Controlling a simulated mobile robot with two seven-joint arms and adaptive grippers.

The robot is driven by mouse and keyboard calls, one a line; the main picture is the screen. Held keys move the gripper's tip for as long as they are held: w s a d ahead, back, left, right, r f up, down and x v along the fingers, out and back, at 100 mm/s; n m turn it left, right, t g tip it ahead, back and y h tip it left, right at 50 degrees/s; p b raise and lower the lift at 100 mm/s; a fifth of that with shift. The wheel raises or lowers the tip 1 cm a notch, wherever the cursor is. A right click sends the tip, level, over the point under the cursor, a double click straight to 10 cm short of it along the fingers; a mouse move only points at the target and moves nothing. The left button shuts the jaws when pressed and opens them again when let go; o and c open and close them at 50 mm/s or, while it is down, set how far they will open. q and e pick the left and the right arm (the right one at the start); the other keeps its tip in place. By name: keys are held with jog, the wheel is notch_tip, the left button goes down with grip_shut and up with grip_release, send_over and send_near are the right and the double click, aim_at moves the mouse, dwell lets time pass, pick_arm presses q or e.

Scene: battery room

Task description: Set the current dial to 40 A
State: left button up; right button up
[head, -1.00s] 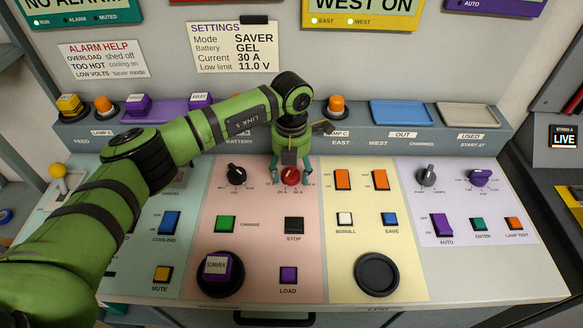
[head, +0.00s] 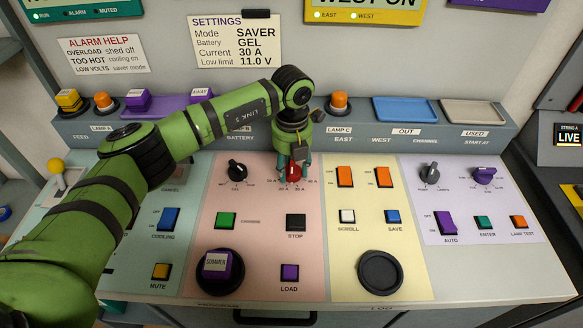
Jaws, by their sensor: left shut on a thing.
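The current dial is a red knob (head: 293,173) on the pink panel, with amp labels around it, some of them hidden by my gripper. My left gripper (head: 293,170) comes down from above and is shut on the red knob. The pointer's exact setting is too small to tell. The settings card (head: 236,42) on the back wall reads Current 30 A. My right gripper is not in view.
A black dial (head: 237,172) sits left of the red knob. Orange switches (head: 345,177) stand to its right. The green button (head: 226,220) and black STOP button (head: 296,222) lie in front. A raised ledge (head: 370,150) runs behind.

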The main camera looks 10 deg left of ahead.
aim_at(290, 164)
pick_arm(q)
jog(key=n+b, duration=0.1)
jog(key=n, duration=0.2)
jog(key=shift+w+r+n, duration=0.1)
jog(key=shift+n, duration=0.3)
jog(key=n, duration=0.3)
jog(key=shift+n+b, duration=0.3)
jog(key=n, duration=0.6)
jog(key=shift+a+r+b, duration=0.15)
jog(key=shift+b, duration=0.2)
jog(key=shift+n, duration=0.3)
jog(key=o, duration=1.1)
notch_tip(290, 164, up, 12)
